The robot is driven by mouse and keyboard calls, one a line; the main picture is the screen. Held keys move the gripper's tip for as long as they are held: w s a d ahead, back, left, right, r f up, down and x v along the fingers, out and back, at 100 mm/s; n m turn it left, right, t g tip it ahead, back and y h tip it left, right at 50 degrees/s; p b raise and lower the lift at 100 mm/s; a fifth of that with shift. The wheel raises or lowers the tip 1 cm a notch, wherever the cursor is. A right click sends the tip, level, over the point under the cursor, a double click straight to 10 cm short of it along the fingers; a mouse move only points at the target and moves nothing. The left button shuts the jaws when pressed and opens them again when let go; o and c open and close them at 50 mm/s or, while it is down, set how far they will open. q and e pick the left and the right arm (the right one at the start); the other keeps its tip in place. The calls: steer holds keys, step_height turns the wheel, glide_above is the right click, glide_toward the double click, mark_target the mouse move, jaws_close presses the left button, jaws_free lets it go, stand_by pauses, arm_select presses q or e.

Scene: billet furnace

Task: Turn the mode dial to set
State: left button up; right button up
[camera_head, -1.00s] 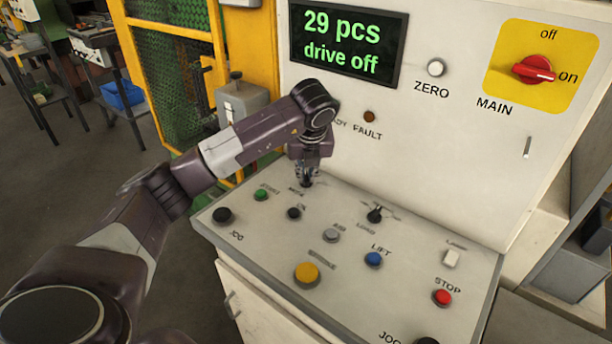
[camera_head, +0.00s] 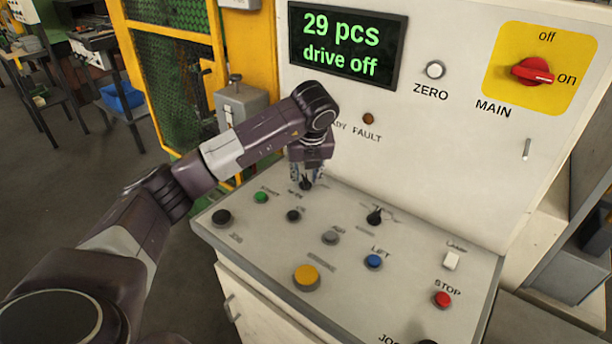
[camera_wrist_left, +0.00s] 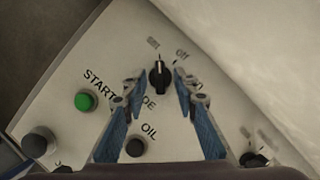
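The mode dial (camera_wrist_left: 159,76) is a small black knob on the sloped white panel, with a light pointer mark facing up in the left wrist view. The mark lies between a faint label that looks like "set" on the left and "off" on the right. In the head view the dial (camera_head: 306,184) is partly covered by my left gripper (camera_head: 307,175). In the left wrist view the gripper (camera_wrist_left: 154,80) is open, one finger either side of the dial, with gaps on both sides. The right gripper is not in view.
A green START button (camera_wrist_left: 86,101) and a black OIL button (camera_wrist_left: 135,147) sit close by. The LOAD selector (camera_head: 375,215) is further right. The upright panel with the display (camera_head: 347,45) rises behind; the display reads "29 pcs, drive off".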

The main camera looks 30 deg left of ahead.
arm_select(q)
steer(key=v, duration=1.2)
